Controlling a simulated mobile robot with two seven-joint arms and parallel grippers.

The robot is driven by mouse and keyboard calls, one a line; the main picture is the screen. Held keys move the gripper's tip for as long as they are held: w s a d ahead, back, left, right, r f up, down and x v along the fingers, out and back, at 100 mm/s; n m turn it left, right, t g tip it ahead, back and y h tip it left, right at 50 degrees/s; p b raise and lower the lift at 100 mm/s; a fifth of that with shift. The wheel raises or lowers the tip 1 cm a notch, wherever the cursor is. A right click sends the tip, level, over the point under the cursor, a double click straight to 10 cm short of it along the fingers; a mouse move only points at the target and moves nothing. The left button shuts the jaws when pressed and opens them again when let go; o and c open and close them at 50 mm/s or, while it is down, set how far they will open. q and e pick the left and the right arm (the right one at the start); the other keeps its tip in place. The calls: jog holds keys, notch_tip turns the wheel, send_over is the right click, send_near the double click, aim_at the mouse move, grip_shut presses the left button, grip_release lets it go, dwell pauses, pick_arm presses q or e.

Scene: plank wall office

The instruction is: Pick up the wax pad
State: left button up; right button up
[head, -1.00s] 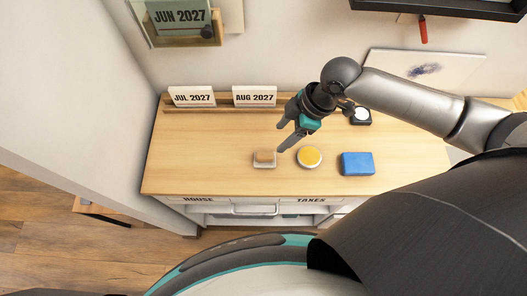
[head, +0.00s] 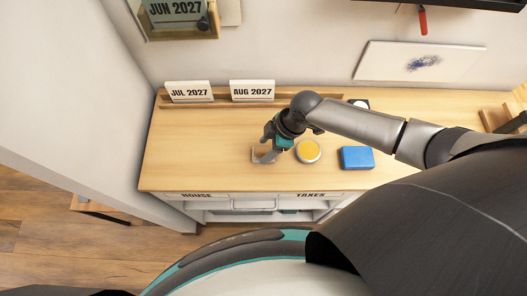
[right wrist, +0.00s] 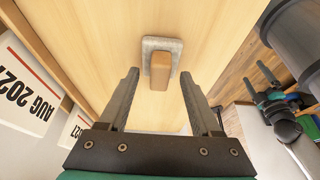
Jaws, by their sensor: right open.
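The wax pad (head: 258,159) appears to be the pale grey pad with a tan wooden grip, lying flat near the front left of the desk. In the right wrist view, the grey pad (right wrist: 150,46) and its tan block (right wrist: 160,72) show clearly. My right gripper (head: 268,154) is over it, pointing down, and partly hides it in the head view. In the right wrist view, my right gripper (right wrist: 159,76) is open, with the block's near end between the fingertips and clear of both. My left gripper (right wrist: 257,79) seems to show small at the right, its jaws unclear.
A round yellow-topped tin (head: 308,151) stands just right of the pad, with a blue block (head: 356,157) beyond it. Calendar cards (head: 190,91) stand in a wooden rail at the back. The desk's front edge is close; the left of the desk (head: 200,145) is clear.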

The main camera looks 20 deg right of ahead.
grip_shut()
dwell(0.6)
